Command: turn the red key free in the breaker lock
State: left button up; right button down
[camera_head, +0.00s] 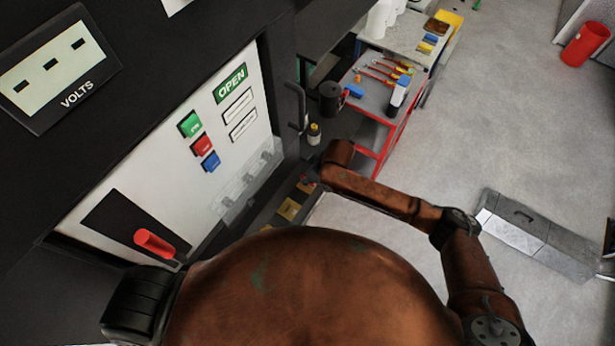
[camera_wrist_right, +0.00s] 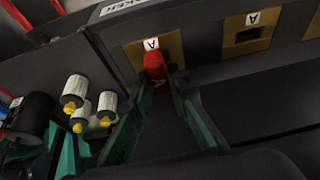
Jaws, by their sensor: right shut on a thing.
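In the right wrist view, the red key (camera_wrist_right: 154,65) sits at a yellow lock plate (camera_wrist_right: 132,57) marked A. My right gripper (camera_wrist_right: 160,81) is shut on the key, with one green-and-dark finger on each side of it. The fingertips hide part of the key, and I cannot tell its turn angle. In the head view, my right arm reaches to the low yellow plates (camera_head: 289,209) beside the dark cabinet, and its gripper is hidden there. My left gripper is not in view.
A second yellow plate (camera_wrist_right: 248,33) with a dark slot lies to the right. Several white-and-yellow cylinders (camera_wrist_right: 75,90) stand left of the gripper. The white breaker panel (camera_head: 180,150) has coloured buttons and a red handle (camera_head: 154,243). A red tool cart (camera_head: 385,125) stands behind my arm.

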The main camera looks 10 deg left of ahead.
jog(key=shift+w+r+n+g, duration=0.1)
jog(key=shift+n+g, duration=0.2)
jog(key=shift+n, duration=0.5)
jog(key=shift+n+g, duration=0.5)
jog(key=shift+n, duration=0.7)
jog(key=n+b, duration=0.1)
jog(key=n+g+b, duration=0.1)
jog(key=n, duration=0.1)
jog(key=n+b, duration=0.1)
jog(key=shift+f+n+g, duration=0.25)
jog(key=shift+n+g, duration=0.05)
jog(key=shift+g, duration=0.1)
jog(key=n+g+b, duration=0.1)
jog(key=n+b, duration=0.1)
jog(key=n, duration=0.1)
jog(key=n+g+h+b, duration=0.1)
jog(key=n+b, duration=0.1)
jog(key=shift+n+b, duration=0.3)
jog(key=shift+n, duration=0.1)
jog(key=n+h+b, duration=0.1)
jog(key=n+b, duration=0.2)
jog(key=shift+g, duration=0.3)
jog(key=shift+s+r+n+h, duration=0.1)
jog(key=shift+s+n+h, duration=0.15)
jog(key=shift+n, duration=0.25)
jog(key=shift+w, duration=0.1)
